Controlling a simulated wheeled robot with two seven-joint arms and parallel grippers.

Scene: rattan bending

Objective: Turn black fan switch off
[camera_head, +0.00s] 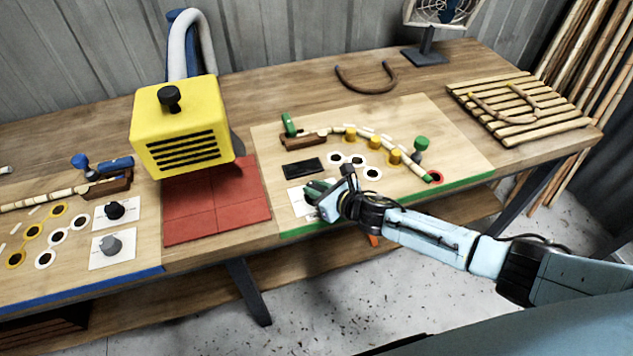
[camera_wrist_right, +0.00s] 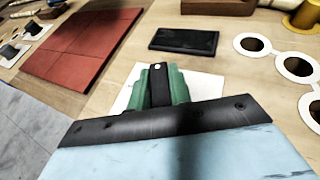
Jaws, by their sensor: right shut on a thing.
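In the head view my right gripper (camera_head: 318,188) is over a white card (camera_head: 296,203) near the green front edge of the right-hand board. In the wrist view its green fingers (camera_wrist_right: 160,88) are shut on a black knob (camera_wrist_right: 158,82) with a pale dot on top, apparently the fan switch. The knob stands on the white card (camera_wrist_right: 208,86), and the gripper hides its lower part. A fan (camera_head: 440,14) on a dark stand is at the back right, cut off by the frame. My left gripper is out of view.
A black block (camera_head: 302,168) lies just behind the card, with white rings (camera_head: 373,174) to its right. A yellow box (camera_head: 182,130) stands over red tiles (camera_head: 215,200) at left. Another black knob (camera_head: 115,210) and a grey knob (camera_head: 111,245) are farther left.

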